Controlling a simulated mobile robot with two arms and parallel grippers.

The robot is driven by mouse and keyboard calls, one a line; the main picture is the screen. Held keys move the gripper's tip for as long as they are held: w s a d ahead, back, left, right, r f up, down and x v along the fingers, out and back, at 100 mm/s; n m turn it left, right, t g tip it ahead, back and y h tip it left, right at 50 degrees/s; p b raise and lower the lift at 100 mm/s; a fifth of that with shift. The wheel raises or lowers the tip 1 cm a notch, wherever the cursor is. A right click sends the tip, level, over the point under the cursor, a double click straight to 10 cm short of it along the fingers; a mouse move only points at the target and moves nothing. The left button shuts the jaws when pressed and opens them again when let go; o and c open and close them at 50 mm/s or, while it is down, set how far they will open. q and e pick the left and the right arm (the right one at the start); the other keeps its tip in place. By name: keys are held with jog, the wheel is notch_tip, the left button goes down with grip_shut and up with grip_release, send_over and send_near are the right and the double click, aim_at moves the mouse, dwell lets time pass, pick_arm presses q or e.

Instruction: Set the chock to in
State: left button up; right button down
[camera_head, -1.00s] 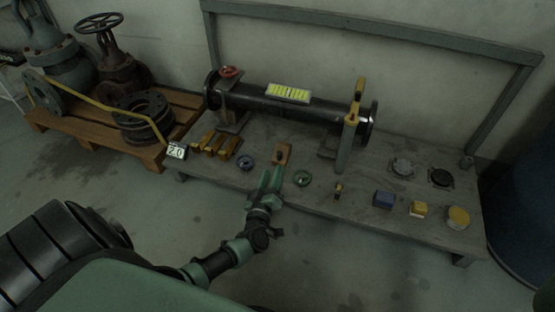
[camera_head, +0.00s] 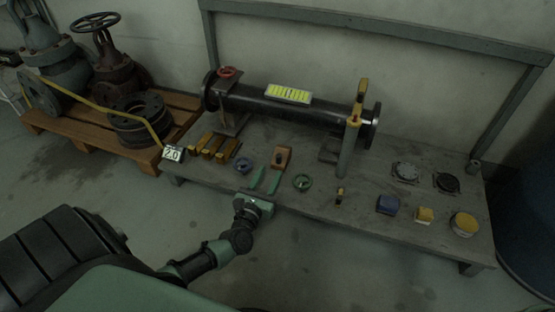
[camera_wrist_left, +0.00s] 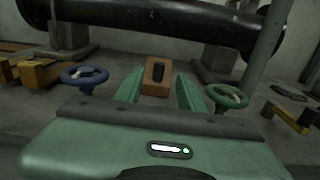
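The chock seems to be the orange-brown wooden block (camera_head: 282,157) with a dark oval piece on its face, on the low bench between a blue handwheel (camera_head: 243,166) and a green handwheel (camera_head: 302,182). My left gripper (camera_head: 266,180) is open and empty at the bench's front edge, its two green fingers pointing at the block. In the left wrist view the block (camera_wrist_left: 156,77) stands ahead, between the lines of the open fingers (camera_wrist_left: 158,92); I cannot tell any contact. My right gripper is not in view.
Yellow-orange blocks (camera_head: 214,146) lie left of the blue handwheel. A black pipe (camera_head: 290,108) on stands runs behind, with a yellow-handled lever (camera_head: 357,105) at its right. A pallet (camera_head: 60,128) with valves stands at left.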

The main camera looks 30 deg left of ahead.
aim_at(278, 158)
pick_arm(q)
jog(key=b+x, duration=0.2)
jog(key=x, duration=0.5)
jog(key=shift+b, duration=0.35)
jog(key=shift+w+a, duration=0.15)
jog(key=shift+w, duration=0.2)
grip_shut()
dwell(0.7)
